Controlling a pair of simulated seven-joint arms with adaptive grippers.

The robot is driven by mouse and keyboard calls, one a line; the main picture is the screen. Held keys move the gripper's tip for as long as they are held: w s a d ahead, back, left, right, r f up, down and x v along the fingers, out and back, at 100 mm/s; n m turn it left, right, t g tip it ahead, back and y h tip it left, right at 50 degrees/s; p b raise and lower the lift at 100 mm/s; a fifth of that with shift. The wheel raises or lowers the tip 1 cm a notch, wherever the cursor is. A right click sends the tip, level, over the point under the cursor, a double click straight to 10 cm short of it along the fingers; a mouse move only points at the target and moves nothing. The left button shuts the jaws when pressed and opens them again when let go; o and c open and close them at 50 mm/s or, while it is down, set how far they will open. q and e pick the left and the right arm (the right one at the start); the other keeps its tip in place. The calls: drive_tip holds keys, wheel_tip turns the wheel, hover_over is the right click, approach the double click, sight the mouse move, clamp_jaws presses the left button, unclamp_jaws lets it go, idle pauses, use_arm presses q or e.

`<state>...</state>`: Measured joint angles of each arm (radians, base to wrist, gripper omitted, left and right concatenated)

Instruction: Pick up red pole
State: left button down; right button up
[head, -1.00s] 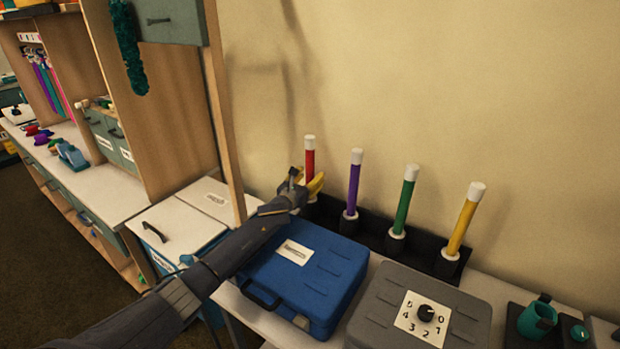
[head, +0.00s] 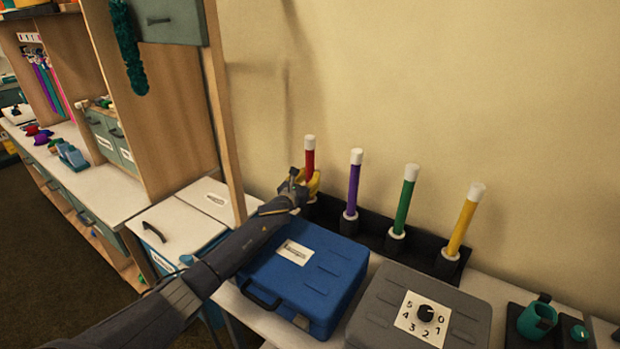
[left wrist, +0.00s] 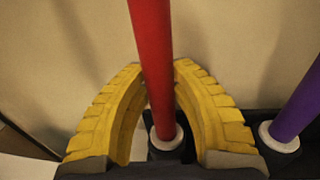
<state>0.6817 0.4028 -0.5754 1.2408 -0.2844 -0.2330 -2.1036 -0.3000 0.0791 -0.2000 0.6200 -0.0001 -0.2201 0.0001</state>
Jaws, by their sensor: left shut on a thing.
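The red pole (head: 310,158) with a white cap stands upright at the left end of a black rack (head: 372,236) against the wall. My left gripper (head: 312,184) is at the pole's lower part, and its yellow fingers are closed around it. In the left wrist view the red pole (left wrist: 152,60) runs between the two curved yellow fingers of the gripper (left wrist: 160,85). Its lower end has a white collar (left wrist: 168,137) and sits in a black holder. My right gripper is not in view.
Purple (head: 354,185), green (head: 404,203) and yellow (head: 464,224) poles stand to the right in the rack. A blue case (head: 320,262) lies under my left forearm. A grey case (head: 385,290) with a dial is beside it. A wooden post (head: 222,130) rises at left.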

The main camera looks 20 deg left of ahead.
sight(311, 137)
use_arm(q)
drive_tip(key=shift+r, duration=0.1)
wheel_tip(311, 137, up, 20)
drive_tip(key=shift+f, duration=0.1)
idle(0.8)
idle(0.6)
